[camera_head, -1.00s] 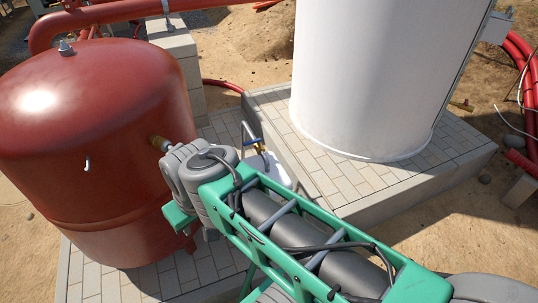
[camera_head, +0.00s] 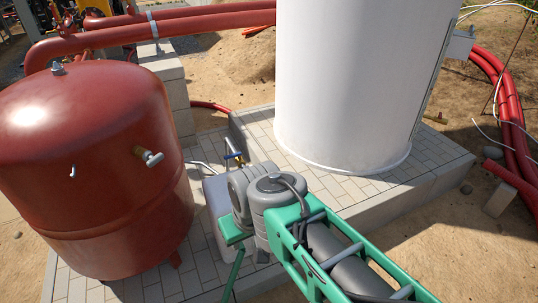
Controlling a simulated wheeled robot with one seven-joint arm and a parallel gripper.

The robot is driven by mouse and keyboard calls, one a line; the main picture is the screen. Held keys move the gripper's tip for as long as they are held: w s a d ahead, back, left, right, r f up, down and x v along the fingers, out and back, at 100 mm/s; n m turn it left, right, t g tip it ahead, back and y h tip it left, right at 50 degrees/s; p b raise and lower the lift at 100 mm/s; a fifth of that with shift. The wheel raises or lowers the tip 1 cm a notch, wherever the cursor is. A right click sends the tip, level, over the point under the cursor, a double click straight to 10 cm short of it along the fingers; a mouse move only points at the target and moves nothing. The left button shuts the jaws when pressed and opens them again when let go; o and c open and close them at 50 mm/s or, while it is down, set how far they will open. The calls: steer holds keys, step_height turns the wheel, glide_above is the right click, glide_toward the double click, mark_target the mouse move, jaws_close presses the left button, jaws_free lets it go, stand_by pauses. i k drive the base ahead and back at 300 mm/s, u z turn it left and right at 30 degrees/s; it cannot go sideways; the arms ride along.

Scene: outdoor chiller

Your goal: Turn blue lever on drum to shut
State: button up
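The large red drum (camera_head: 85,170) stands at the left on a paved pad. A brass valve with a pale handle (camera_head: 150,156) sticks out of its right side. A small blue lever (camera_head: 231,156) shows on a brass fitting just behind my arm's wrist, above a pale grey container (camera_head: 215,196). How the fitting joins the container is partly hidden by my arm. My arm reaches in from the lower right, its wrist in front of the container.
A tall white cylinder (camera_head: 350,85) stands on a raised paved plinth (camera_head: 425,178) at the right. Red pipes (camera_head: 210,20) run across the back. A stone block column (camera_head: 170,90) stands behind the drum. Red hoses (camera_head: 510,105) lie at the far right.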

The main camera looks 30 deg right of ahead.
mark_target(239, 154)
steer(key=z, duration=0.1)
steer(key=i, duration=1)
